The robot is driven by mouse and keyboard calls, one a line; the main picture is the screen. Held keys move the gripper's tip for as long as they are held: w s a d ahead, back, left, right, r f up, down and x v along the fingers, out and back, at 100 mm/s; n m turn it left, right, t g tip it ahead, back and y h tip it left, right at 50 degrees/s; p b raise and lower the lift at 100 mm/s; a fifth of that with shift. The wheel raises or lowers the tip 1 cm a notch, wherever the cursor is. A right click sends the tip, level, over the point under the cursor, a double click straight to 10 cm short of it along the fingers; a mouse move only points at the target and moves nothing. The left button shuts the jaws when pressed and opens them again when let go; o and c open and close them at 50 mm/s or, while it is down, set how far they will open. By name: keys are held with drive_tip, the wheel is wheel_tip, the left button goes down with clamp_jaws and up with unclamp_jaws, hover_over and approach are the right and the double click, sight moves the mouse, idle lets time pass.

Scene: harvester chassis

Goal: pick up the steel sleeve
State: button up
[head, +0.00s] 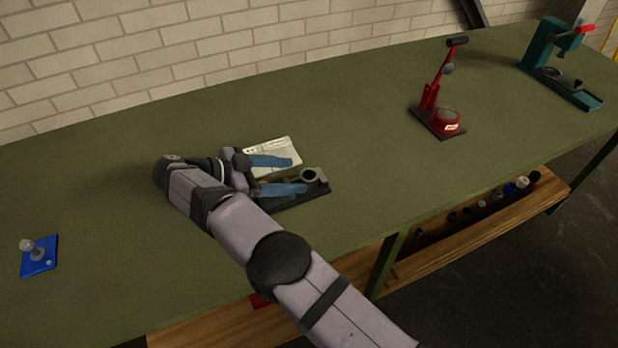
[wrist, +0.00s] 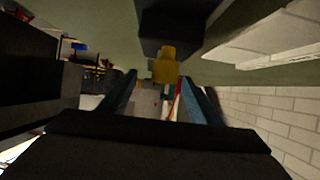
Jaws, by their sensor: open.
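My gripper (head: 300,175) is open, low over the green bench, with its two blue fingers apart and pointing right in the head view. A grey metal part with a round ring (head: 322,177) sits just past the fingertips on a dark base (head: 310,197); it looks like the steel sleeve or its holder, and I cannot tell which. The arm and fingers hide part of the base. In the wrist view a yellow piece (wrist: 165,68) shows by the fingertips, in front of a dark block (wrist: 172,25). I cannot make out a sleeve there.
A red lever press (head: 437,115) and a teal press (head: 560,65) stand to the right. A blue plate with a grey knob (head: 40,258) is at left. A brick wall is behind.

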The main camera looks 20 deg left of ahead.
sight(311, 174)
drive_tip(key=p+x, duration=0.1)
drive_tip(key=x, duration=0.1)
drive_tip(key=shift+w+d+p, duration=0.3)
drive_tip(key=shift+p, duration=0.05)
drive_tip(key=shift+x, duration=0.75)
drive_tip(key=c, duration=1.5)
drive_tip(key=shift+o, duration=0.2)
drive_tip(key=shift+r, duration=0.1)
drive_tip(key=shift+a+r, duration=0.1)
drive_tip(key=shift+r, duration=1.2)
drive_tip(key=shift+s+r, duration=0.1)
drive_tip(key=shift+r, duration=0.2)
drive_tip(key=s+d+b, duration=1.1)
drive_tip(key=shift+s+d+f, duration=0.15)
drive_tip(key=shift+s+d, duration=0.1)
drive_tip(key=shift+d, duration=0.1)
drive_tip(key=shift+s+d+b, duration=0.35)
drive_tip(key=shift+s+d, duration=0.2)
drive_tip(key=shift+d, duration=0.05)
